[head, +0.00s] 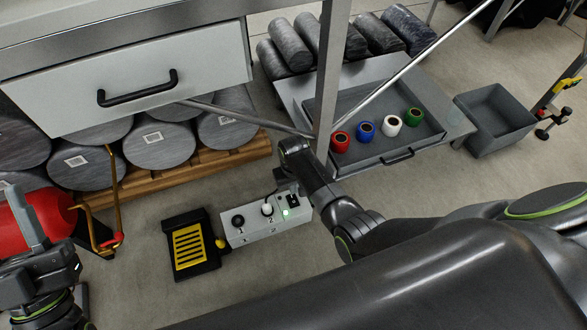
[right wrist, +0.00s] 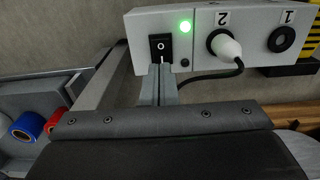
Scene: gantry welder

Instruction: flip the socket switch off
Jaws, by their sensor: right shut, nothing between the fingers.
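The socket box (head: 268,224) is a light grey block on the floor, with two numbered outlets and a black rocker switch (right wrist: 160,45) marked 0. Its round lamp (right wrist: 185,26) glows green. A white plug (right wrist: 226,46) sits in outlet 2; outlet 1 (right wrist: 281,39) is empty. My right gripper (right wrist: 160,66) is shut and empty, its fingertips at the lower edge of the switch in the right wrist view; I cannot tell whether they touch. It also shows in the head view (head: 284,188) beside the box. My left gripper (head: 40,272) is at the lower left, away from the box; its jaws are unclear.
A black-and-yellow pedal (head: 189,246) lies left of the box. A table leg (head: 328,75) and a shelf tray with coloured rolls (head: 365,130) stand close to my right arm. A drawer (head: 130,80) overhangs large grey drums. A grey bin (head: 493,118) is at right.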

